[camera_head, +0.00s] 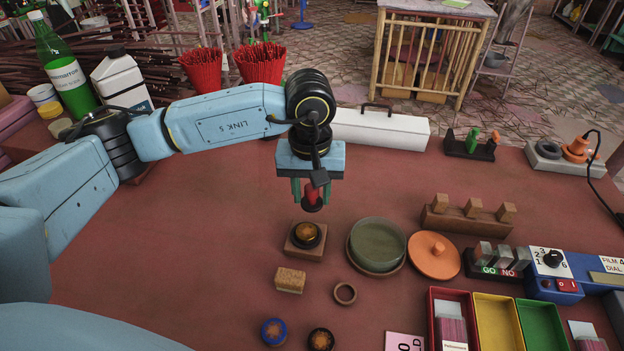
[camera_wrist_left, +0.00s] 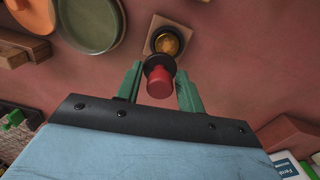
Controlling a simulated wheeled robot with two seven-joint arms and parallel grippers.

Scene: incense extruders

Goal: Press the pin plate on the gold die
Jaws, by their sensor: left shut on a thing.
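The pin plate (camera_head: 312,197) has a red handle and a dark round end, and it also shows in the left wrist view (camera_wrist_left: 160,83). My left gripper (camera_head: 311,191) is shut on its handle with green fingers and points down. The gold die (camera_head: 306,234), a dark ring with a gold centre, sits on a square wooden block (camera_head: 291,249). In the wrist view the gold die (camera_wrist_left: 167,41) shows just beyond the plate, which partly covers its near edge. In the head view the plate is held above the die, with a visible gap between them. My right gripper is not in view.
A sponge-like tan block (camera_head: 290,280), a small brown ring (camera_head: 345,293) and two round dies, blue (camera_head: 274,331) and black (camera_head: 321,340), lie in front. A green dish (camera_head: 378,240) and an orange lid (camera_head: 434,256) stand to the right. The table left of the die is clear.

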